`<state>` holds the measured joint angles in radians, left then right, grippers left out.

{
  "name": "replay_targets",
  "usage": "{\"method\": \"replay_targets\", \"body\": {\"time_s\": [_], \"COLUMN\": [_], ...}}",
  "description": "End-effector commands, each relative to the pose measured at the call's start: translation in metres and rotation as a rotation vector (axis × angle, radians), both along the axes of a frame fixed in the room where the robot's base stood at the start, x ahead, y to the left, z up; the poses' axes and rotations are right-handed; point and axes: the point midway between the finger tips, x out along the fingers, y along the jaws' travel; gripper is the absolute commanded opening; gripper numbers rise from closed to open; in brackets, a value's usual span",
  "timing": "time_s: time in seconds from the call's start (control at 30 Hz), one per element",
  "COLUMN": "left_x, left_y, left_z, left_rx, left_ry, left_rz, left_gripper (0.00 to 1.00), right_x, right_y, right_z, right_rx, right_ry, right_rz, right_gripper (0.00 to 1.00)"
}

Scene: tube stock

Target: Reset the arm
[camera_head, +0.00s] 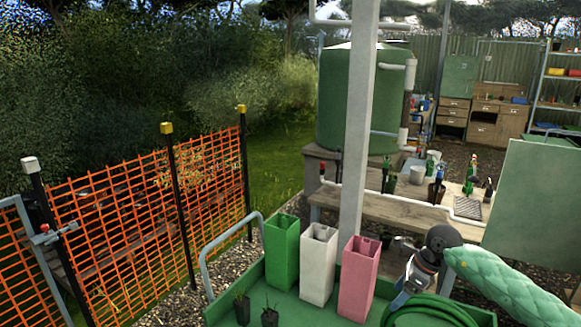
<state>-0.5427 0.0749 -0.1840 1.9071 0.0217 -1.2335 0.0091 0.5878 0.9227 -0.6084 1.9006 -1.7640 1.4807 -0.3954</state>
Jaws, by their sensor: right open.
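My right arm comes in from the right edge in a green quilted sleeve and bends at a dark wrist joint. My right gripper (402,291) points down and to the left, just above the right part of the green cart (297,294). Its jaws are open and hold nothing that I can see. It is to the right of the pink square tube (358,279) and apart from it. My left gripper is not in view.
A white square tube (318,264) and a green square tube (281,252) stand upright on the cart. Small black pots (269,317) with seedlings stand in front. A coiled green hose (432,308) lies under the gripper. A grey post (358,130) rises behind the cart.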

Motion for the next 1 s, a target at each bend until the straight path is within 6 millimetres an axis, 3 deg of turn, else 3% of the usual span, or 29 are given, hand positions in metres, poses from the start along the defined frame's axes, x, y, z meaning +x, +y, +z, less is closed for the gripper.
{"method": "replay_targets", "body": {"time_s": [0.03, 0.2, 0.33, 0.5, 0.63, 0.77, 0.87, 1.0], "left_x": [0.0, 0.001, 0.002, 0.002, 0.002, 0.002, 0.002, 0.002], "left_y": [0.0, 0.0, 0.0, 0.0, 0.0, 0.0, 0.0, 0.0], "left_z": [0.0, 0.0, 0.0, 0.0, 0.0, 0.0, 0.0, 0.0], "left_rx": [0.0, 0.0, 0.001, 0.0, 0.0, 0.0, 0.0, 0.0], "left_ry": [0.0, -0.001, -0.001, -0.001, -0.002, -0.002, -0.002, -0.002], "left_rz": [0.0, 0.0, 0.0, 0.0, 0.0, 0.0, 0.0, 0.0], "left_gripper": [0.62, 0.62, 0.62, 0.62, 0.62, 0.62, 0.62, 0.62], "right_x": [-0.007, -0.027, -0.04, -0.052, -0.056, -0.057, -0.057, -0.061], "right_y": [0.033, 0.124, 0.171, 0.206, 0.213, 0.203, 0.187, 0.158], "right_z": [-0.005, 0.005, 0.025, 0.057, 0.079, 0.09, 0.089, 0.072], "right_rx": [0.112, 0.499, 0.774, 1.126, 1.382, 1.614, 1.769, 1.946], "right_ry": [-0.008, -0.018, 0.001, 0.056, 0.121, 0.202, 0.273, 0.384], "right_rz": [-0.001, -0.065, -0.154, -0.328, -0.509, -0.727, -0.918, -1.222], "right_gripper": [0.76, 0.76, 0.76, 0.76, 0.76, 0.76, 0.76, 0.76]}}
